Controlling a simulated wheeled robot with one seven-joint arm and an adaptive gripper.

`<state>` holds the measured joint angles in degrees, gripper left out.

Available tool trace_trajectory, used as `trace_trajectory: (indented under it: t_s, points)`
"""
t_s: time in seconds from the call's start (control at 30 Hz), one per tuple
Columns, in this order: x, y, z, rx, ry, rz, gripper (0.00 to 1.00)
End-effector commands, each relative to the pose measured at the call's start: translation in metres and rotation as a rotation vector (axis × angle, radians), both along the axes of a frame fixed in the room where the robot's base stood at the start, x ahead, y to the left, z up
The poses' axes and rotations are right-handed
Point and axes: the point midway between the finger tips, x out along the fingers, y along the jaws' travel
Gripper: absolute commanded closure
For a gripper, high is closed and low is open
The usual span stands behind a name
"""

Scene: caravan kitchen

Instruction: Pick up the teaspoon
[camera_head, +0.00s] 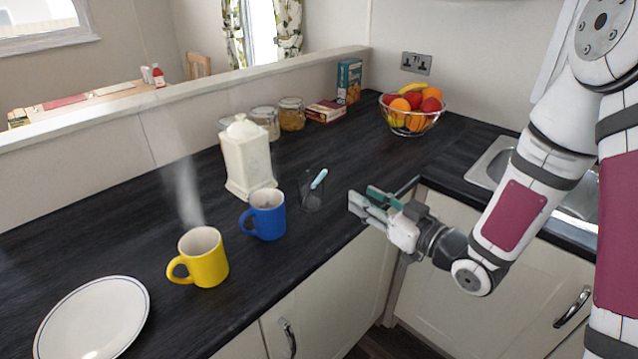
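A clear glass (311,199) stands on the dark counter, right of the blue mug. A light-blue handle (319,179) sticks up out of it, tilted to the right. It may be the teaspoon; the part inside the glass is hard to make out. My gripper (366,203) is to the right of the glass, near the counter's front edge, pointing left. Its two fingers look parted with nothing between them. It is apart from the glass and the handle.
A blue mug (266,214), a steaming yellow mug (202,258) and a white plate (92,322) stand at the left. A white canister (247,158) is behind the blue mug. Jars, boxes and a fruit bowl (410,122) are further back. A sink (494,165) is at the right.

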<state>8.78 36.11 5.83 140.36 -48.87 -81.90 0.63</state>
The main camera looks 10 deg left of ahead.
Motion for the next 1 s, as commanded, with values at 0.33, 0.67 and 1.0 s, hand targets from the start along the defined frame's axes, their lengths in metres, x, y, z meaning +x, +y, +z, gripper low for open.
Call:
trace_trajectory:
  t_s: [0.33, 0.67, 1.0]
  points:
    - [0.018, 0.030, -0.003, 0.064, -0.017, 0.029, 0.65]
    - [0.053, 0.064, -0.004, 0.062, -0.016, 0.025, 0.65]
    - [0.072, 0.092, -0.006, 0.062, -0.015, 0.026, 0.65]
